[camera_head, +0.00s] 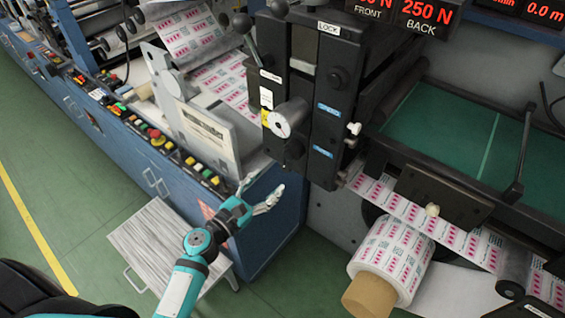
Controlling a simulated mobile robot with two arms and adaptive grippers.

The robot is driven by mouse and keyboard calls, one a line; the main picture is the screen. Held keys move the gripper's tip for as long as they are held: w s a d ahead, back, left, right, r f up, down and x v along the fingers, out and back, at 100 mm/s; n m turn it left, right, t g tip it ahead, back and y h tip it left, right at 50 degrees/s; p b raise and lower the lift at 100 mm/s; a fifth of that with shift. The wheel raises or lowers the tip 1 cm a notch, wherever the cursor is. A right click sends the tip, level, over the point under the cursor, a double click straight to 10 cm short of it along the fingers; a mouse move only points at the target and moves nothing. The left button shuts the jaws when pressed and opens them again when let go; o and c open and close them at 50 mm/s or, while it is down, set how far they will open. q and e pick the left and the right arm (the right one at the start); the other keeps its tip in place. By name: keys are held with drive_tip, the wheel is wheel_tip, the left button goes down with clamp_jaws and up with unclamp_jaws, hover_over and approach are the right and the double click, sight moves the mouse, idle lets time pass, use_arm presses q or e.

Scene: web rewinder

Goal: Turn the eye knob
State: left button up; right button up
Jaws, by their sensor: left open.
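My left gripper (263,189) is open and empty, with its two fingers spread, in front of the blue machine cabinet. It is below and left of the black upright unit marked LOCK (325,110) and touches no knob. A cream knob (432,210) sits on a black plate further right. I cannot tell which one is the eye knob. My right gripper is not in view.
A printed roll (395,255) on a brown core hangs at the lower right, with its web (460,235) running right. A row of buttons (165,145) lines the blue cabinet (265,225). A grey step (160,240) stands below. Green floor is open at left.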

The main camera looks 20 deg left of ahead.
sight(283, 169)
use_arm(q)
drive_tip(key=p+x, duration=0.1)
drive_tip(key=x, duration=0.6)
drive_tip(key=shift+w+d, duration=0.1)
